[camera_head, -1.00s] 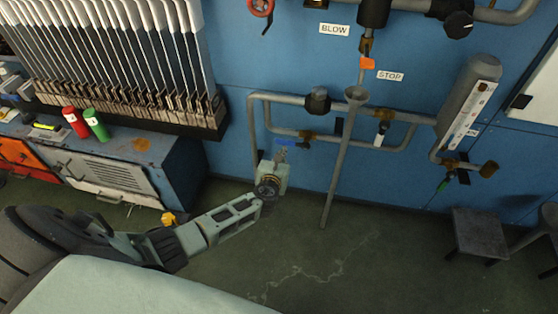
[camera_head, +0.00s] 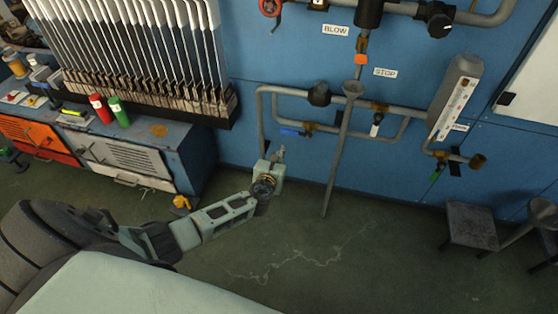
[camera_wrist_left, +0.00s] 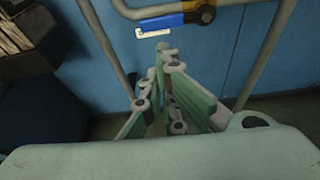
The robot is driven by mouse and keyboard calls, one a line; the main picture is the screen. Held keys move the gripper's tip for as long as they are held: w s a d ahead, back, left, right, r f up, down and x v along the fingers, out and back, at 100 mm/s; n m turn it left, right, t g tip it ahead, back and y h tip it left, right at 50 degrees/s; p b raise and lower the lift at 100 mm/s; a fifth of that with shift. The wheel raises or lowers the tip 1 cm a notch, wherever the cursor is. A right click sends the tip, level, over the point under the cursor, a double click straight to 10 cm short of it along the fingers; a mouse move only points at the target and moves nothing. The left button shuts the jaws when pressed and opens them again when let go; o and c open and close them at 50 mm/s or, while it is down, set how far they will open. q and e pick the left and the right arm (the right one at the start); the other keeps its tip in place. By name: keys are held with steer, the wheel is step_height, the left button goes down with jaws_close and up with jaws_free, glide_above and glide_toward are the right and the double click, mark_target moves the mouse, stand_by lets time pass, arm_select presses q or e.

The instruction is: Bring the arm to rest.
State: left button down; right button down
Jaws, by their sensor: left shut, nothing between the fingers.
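My left arm (camera_head: 160,235) comes in from the left and reaches over the floor towards the blue wall. My left gripper (camera_head: 280,152) points up the wall and is shut and empty, just below a valve with a blue handle (camera_head: 290,132). In the left wrist view my left gripper (camera_wrist_left: 163,50) has its fingers closed together, with green pads on both sides. The blue handle (camera_wrist_left: 160,23) also shows there, just beyond the fingertips and seemingly apart from them. My right gripper is not in view.
Grey pipes (camera_head: 285,91) and a slanting pipe (camera_head: 337,165) run close around the gripper. A rack of boards (camera_head: 130,60) and a workbench (camera_head: 190,145) stand on the left. A dark stool (camera_head: 470,222) stands at the right. The floor (camera_head: 330,255) below is clear.

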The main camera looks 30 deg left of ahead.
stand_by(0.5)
